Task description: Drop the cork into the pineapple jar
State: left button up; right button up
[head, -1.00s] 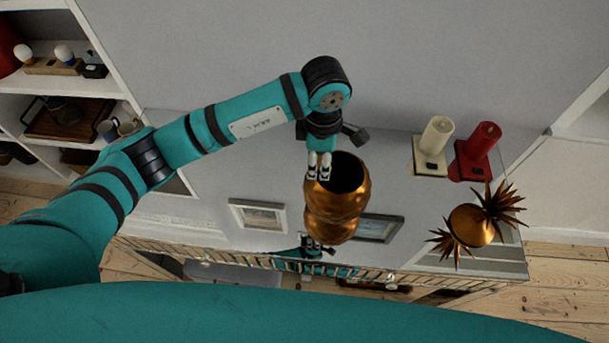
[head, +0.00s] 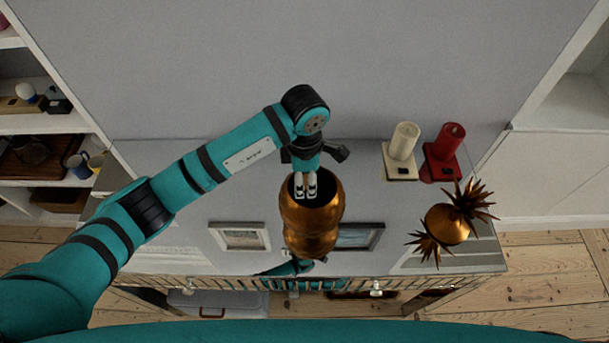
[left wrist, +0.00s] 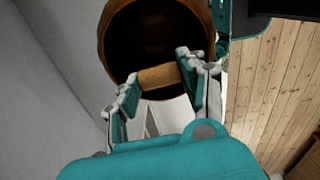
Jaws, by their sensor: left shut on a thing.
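The pineapple jar (head: 312,228) is a bulging, shiny copper-gold vessel standing upright and uncovered on the cabinet top. Its dark, round mouth also shows in the left wrist view, with the jar's rim (left wrist: 104,50) at the left. My left gripper (head: 306,194) points down at the left part of the mouth. In the left wrist view the left gripper (left wrist: 160,78) is shut on the cork (left wrist: 157,77), a small brown cylinder held crosswise in front of the dark opening. The fingers hide the cork's ends. In the head view I cannot make out the cork.
A spiky golden pineapple-crown piece (head: 447,225) lies right of the jar. A cream candle (head: 404,140) and a red candle (head: 449,141) stand behind it on bases. The glossy cabinet top (head: 400,215) shows reflections. Shelves (head: 45,123) stand at the left.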

aim_at(305, 182)
pick_arm(q)
jog(key=o, duration=0.8)
jog(key=shift+c, duration=0.2)
jog(key=shift+r, duration=0.2)
notch_tip(305, 182, up, 12)
jog(key=shift+f, duration=0.2)
jog(key=shift+s+f, duration=0.1)
